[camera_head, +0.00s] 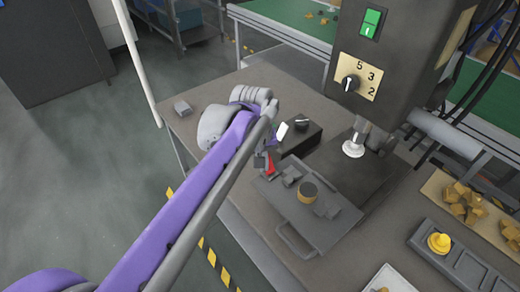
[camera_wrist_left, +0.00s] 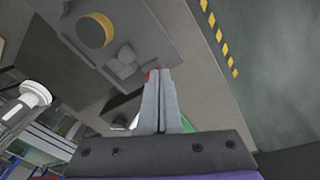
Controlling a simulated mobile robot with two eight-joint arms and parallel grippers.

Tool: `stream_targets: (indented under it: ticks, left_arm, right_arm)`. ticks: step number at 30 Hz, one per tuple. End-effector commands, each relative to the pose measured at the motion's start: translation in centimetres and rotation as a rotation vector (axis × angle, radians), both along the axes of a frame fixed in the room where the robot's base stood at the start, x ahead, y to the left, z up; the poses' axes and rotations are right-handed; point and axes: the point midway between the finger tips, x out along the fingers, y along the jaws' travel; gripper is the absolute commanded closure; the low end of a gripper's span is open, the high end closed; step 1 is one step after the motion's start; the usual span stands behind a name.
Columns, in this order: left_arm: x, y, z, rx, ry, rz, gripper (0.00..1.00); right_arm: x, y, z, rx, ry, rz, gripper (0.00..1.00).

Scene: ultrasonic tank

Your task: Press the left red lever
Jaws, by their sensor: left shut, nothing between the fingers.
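The red lever (camera_head: 270,166) shows as a small red patch at the left edge of the grey fixture plate, beside my left gripper (camera_head: 262,160). In the left wrist view, a bit of the red lever (camera_wrist_left: 152,74) shows right at the tips of my left gripper (camera_wrist_left: 160,73). The fingers are shut together with nothing between them. They hide most of the lever, and I cannot tell whether they touch it. My purple left arm partly covers the gripper in the head view. My right gripper is not in view.
The fixture plate (camera_head: 328,232) carries a yellow-and-dark cylinder (camera_head: 307,192) between grey blocks. A black box with a knob (camera_head: 301,122) stands behind the lever. The machine head with a dial panel (camera_head: 357,77) overhangs on the right. A bin of yellow pieces (camera_head: 436,186) lies farther right.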

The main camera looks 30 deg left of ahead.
Motion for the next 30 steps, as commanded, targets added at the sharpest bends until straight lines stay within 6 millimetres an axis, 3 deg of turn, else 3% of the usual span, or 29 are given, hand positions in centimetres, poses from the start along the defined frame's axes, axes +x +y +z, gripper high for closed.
stream_targets:
  ticks: [1,6,12,18,30]
  left_arm:
    - [1.5,1.0,0.7,-0.017,0.028,0.057,1.00]
    - [5.2,3.8,2.0,-0.072,0.127,0.247,1.00]
    - [8.0,6.5,2.5,-0.117,0.218,0.418,1.00]
    - [9.0,7.8,2.6,-0.134,0.262,0.497,1.00]
    - [9.2,7.9,2.5,-0.136,0.267,0.506,1.00]
  right_arm:
    - [0.0,0.0,0.1,0.000,0.000,0.000,0.00]
    - [0.1,0.0,0.2,0.000,-0.001,0.000,0.00]
    - [0.1,0.0,0.3,0.000,-0.002,0.000,0.00]
    - [0.1,0.0,0.3,0.000,-0.003,0.000,0.00]
    - [0.1,0.0,0.3,0.000,-0.002,0.000,0.00]
